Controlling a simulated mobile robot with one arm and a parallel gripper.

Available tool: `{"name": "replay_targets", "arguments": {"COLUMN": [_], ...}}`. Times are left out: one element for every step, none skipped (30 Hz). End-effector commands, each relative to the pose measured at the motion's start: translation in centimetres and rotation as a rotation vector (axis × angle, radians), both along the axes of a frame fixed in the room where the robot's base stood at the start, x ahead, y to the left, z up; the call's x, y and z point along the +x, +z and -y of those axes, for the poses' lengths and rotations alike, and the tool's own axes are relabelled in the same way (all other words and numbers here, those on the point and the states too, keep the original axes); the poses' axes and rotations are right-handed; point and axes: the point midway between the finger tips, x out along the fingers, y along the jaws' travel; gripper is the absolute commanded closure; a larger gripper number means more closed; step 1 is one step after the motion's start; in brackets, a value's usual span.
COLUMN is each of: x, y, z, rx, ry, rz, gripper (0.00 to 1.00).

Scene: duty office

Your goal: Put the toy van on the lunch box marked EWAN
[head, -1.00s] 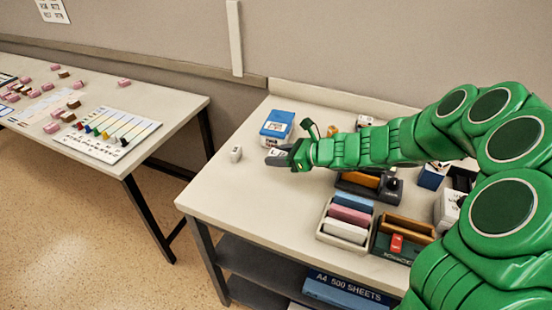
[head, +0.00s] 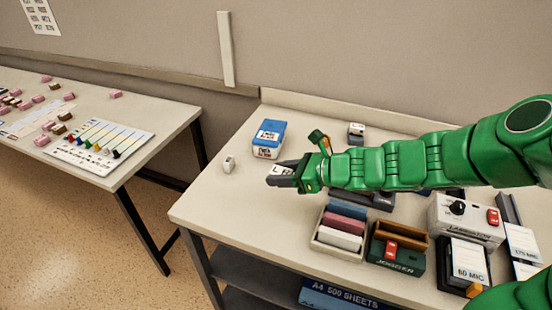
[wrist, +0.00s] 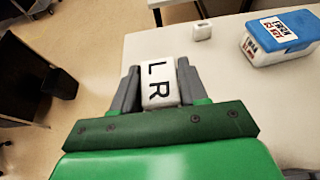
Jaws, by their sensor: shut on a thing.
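My gripper (head: 281,175) is shut on a small white block (wrist: 160,83) lettered L R, held between the grey fingers. It also shows in the head view (head: 279,170); I cannot tell from its shape whether it is a van. A blue-lidded white box (head: 268,139) with a printed label stands on the table behind the gripper, slightly left of it in the head view. In the wrist view the box (wrist: 281,38) is at the upper right, apart from the block. Its label is too blurred to read surely. I see no other clear toy van.
A small white object (head: 229,163) stands left of my gripper, near the table's left edge. Another small white and dark object (head: 356,133) is near the wall. The table's left front is clear.

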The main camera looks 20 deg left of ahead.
Motion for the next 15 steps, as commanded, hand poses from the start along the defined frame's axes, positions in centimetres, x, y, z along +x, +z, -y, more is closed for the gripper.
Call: {"name": "replay_targets", "arguments": {"x": [0.5,0.9,1.5,2.0,2.5,3.4,4.1,4.8,5.7,6.3,6.9,7.8,8.4,8.9,9.6], "y": [0.1,0.2,0.3,0.4,0.5,0.7,0.8,1.0,1.2,1.4,1.7,2.1,2.4,2.7,3.0], "z": [0.0,-0.1,-0.2,-0.3,-0.4,-0.5,-0.6,-0.8,-1.0,-1.2,-1.4,-1.6,-1.8,-2.1,-2.4], "rx": [0.000,0.000,0.000,0.001,0.001,0.001,0.000,0.000,-0.001,-0.001,0.000,0.002,0.003,0.004,0.003], "ry": [-0.003,-0.005,-0.008,-0.010,-0.012,-0.014,-0.017,-0.020,-0.023,-0.025,-0.026,-0.027,-0.028,-0.027,-0.026], "rz": [0.001,0.001,0.001,0.000,-0.002,-0.003,-0.003,-0.002,-0.003,-0.005,-0.005,-0.003,-0.004,-0.004,-0.003], "gripper": [0.86,0.86,0.86,0.86,0.86,0.86,0.86,0.86,0.86,0.86,0.86,0.86,0.86,0.86,0.86]}}
